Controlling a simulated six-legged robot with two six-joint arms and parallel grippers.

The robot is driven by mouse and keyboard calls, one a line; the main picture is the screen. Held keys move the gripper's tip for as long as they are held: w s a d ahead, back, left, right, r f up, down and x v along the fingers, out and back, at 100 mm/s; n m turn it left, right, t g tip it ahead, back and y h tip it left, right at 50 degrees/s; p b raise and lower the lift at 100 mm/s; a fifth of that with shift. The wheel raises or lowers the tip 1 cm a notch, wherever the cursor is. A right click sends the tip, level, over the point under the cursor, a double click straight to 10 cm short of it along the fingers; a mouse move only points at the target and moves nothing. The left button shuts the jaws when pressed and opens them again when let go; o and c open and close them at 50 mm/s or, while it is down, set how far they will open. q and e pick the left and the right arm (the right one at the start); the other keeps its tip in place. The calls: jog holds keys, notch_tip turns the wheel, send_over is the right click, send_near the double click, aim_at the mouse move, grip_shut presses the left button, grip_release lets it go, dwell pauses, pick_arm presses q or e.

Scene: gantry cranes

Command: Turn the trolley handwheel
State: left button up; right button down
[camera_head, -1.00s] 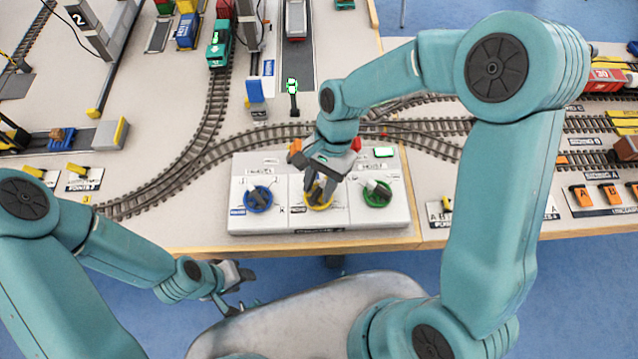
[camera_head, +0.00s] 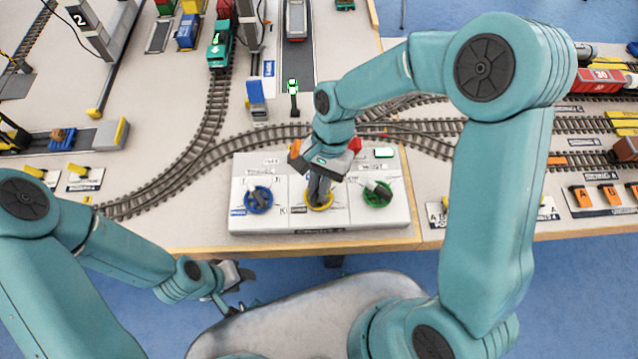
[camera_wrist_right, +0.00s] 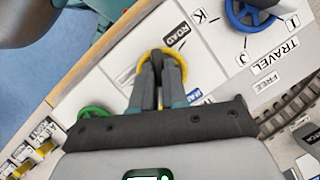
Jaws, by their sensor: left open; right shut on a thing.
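The yellow handwheel (camera_head: 321,208) is the middle one of three on a pale control panel (camera_head: 290,227). My right gripper (camera_head: 319,197) reaches down onto it from above. In the right wrist view, its two grey fingers (camera_wrist_right: 161,62) are close together at the hub of the yellow wheel (camera_wrist_right: 141,68), shut on its grip and hiding it. The label beside this wheel shows "ROAD"; I cannot read a trolley label. My left gripper (camera_head: 242,290) is open and empty, low in front of the table edge.
A blue handwheel (camera_head: 258,199), by a "TRAVEL" label (camera_wrist_right: 278,55), sits to the left on the panel. A green handwheel (camera_head: 377,194) sits to the right. Tracks (camera_head: 208,120) curve behind the panel. A small green-lit signal (camera_head: 292,87) stands behind it.

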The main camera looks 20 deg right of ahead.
jog(key=n+h, duration=0.1)
jog(key=n, duration=0.2)
jog(key=n+g+h, duration=0.1)
jog(key=n, duration=0.2)
jog(key=shift+a, duration=0.1)
jog(key=n+h, duration=0.2)
jog(key=n, duration=0.4)
jog(key=shift+r, duration=0.1)
jog(key=shift+n+h, duration=0.3)
jog(key=shift+n, duration=0.1)
jog(key=c, duration=1.2)
grip_release()
jog(key=shift+o, duration=0.2)
jog(key=v, duration=1.6)
jog(key=shift+p, duration=0.3)
jog(key=shift+w+a+r, duration=0.1)
jog(key=shift+a+r, duration=0.05)
